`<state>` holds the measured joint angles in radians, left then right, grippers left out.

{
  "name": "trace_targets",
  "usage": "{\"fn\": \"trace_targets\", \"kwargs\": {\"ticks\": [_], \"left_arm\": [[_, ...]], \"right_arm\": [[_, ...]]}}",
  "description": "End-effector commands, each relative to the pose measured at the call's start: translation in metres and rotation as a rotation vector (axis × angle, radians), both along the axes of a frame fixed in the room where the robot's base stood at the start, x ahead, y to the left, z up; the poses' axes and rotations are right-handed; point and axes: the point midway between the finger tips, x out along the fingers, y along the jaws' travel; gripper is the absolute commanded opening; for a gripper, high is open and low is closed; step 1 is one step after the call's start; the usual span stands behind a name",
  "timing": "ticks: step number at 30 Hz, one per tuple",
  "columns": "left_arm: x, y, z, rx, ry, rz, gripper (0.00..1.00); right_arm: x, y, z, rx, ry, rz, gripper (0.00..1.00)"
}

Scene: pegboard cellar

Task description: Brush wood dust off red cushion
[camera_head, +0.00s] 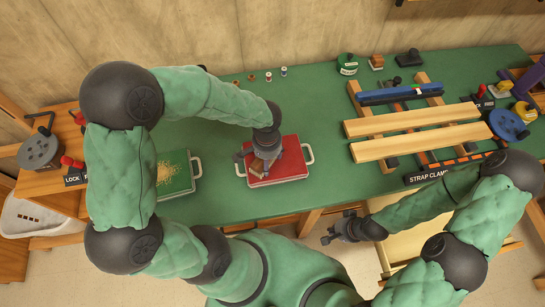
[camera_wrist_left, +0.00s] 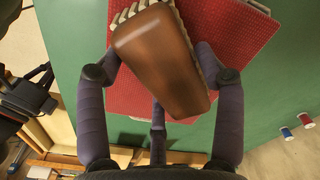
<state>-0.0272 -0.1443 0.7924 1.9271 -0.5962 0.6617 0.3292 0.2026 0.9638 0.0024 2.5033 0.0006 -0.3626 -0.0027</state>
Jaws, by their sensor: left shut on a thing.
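The red cushion (camera_head: 289,168) lies on the green bench, with pale handles at its left and right sides. Its ribbed red surface fills much of the left wrist view (camera_wrist_left: 247,35). My left gripper (camera_head: 262,158) is over the cushion's left part, shut on a brown wooden brush (camera_wrist_left: 163,62) with pale bristles. The brush sits between the fingers, and its bristles face the cushion; I cannot tell whether they touch. I see no clear wood dust on the visible red. My right gripper (camera_head: 333,233) hangs before the bench's front edge, apart from the cushion; its opening is unclear.
A green cushion (camera_head: 180,178) with a patch of yellowish dust lies left of the red one. Small spools (camera_head: 284,71) stand behind. Two wooden boards (camera_head: 415,119) on strap clamps occupy the right. Bare green bench (camera_head: 325,110) lies between.

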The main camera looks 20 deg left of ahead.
Motion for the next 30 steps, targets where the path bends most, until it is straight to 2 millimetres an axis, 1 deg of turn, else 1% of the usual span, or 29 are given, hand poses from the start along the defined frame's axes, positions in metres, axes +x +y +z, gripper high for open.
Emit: {"fn": "trace_targets", "kwargs": {"ticks": [5, 16, 26, 30], "left_arm": [[-0.007, 0.006, -0.002, 0.002, 0.01, -0.001, 0.42], [-0.022, 0.027, 0.0, 0.002, 0.009, 0.0, 0.42], [-0.021, 0.028, 0.001, 0.001, 0.006, -0.002, 0.42], [-0.021, 0.028, 0.008, 0.001, 0.004, -0.001, 0.42]], "right_arm": [[0.0, 0.0, 0.0, 0.0, 0.0, 0.0, 0.0], [0.0, 0.0, 0.003, 0.0, 0.0, 0.0, 0.0], [0.0, 0.0, 0.003, 0.0, 0.0, 0.0, 0.0], [0.0, 0.0, 0.009, 0.0, 0.0, 0.0, 0.0]]}}
